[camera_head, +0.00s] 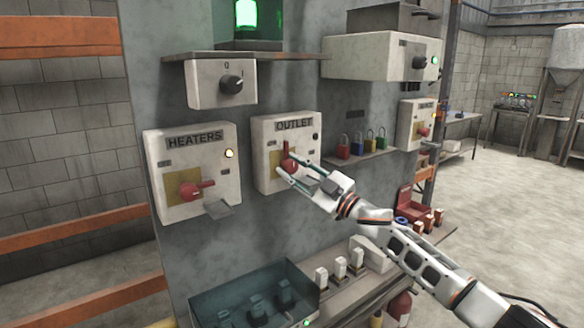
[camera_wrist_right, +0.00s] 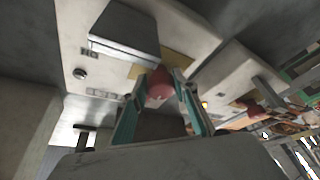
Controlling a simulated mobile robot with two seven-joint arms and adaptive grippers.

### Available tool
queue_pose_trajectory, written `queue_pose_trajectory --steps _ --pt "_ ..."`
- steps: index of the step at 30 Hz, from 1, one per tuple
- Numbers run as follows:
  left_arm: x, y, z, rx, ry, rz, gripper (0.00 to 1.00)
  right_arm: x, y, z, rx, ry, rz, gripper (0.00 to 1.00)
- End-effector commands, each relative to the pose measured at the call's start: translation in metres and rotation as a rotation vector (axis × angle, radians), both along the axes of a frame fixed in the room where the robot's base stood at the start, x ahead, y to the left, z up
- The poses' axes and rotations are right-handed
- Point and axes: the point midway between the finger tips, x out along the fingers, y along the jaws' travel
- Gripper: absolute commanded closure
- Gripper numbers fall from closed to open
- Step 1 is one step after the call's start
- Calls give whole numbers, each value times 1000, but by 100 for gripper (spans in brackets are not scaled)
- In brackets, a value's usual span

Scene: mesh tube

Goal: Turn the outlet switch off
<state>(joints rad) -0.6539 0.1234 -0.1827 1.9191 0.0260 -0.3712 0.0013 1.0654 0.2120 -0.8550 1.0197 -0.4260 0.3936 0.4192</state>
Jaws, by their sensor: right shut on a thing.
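The OUTLET switch box (camera_head: 303,143) is a white panel on the grey cabinet, with a yellow plate and a red rotary switch (camera_head: 287,149). The red handle points upward. The small indicator at the box's right edge looks dark. My right gripper (camera_head: 284,160) reaches in from the lower right, with its fingers on either side of the red switch. In the right wrist view the red switch (camera_wrist_right: 158,84) sits between the two fingertips (camera_wrist_right: 153,88), and the gripper is shut on it. My left gripper is not in view.
A knob box (camera_head: 208,88) and a green lamp (camera_head: 246,15) are above. Several padlocks (camera_head: 358,144) stand on a shelf to the right. A glass-covered case (camera_head: 250,290) is below.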

Motion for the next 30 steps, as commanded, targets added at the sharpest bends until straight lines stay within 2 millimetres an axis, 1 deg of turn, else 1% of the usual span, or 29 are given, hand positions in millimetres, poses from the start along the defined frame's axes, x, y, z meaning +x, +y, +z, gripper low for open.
queue_pose_trajectory --steps 1,13,14,15,16,26,30 --pt "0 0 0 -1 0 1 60 -1 2 2 -5 -8 2 93" --pt "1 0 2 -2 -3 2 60 -2 3 3 -9 -12 6 93" --pt "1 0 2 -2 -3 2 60 -2 3 3 -9 -13 6 69" --pt "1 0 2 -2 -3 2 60 -2 3 3 -9 -13 6 59" --pt "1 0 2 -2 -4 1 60 -2 4 3 -9 -13 6 56" --pt "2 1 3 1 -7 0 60 -1 1 1 -7 -9 3 56" --pt "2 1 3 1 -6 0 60 -6 -6 -2 -8 -8 3 56"
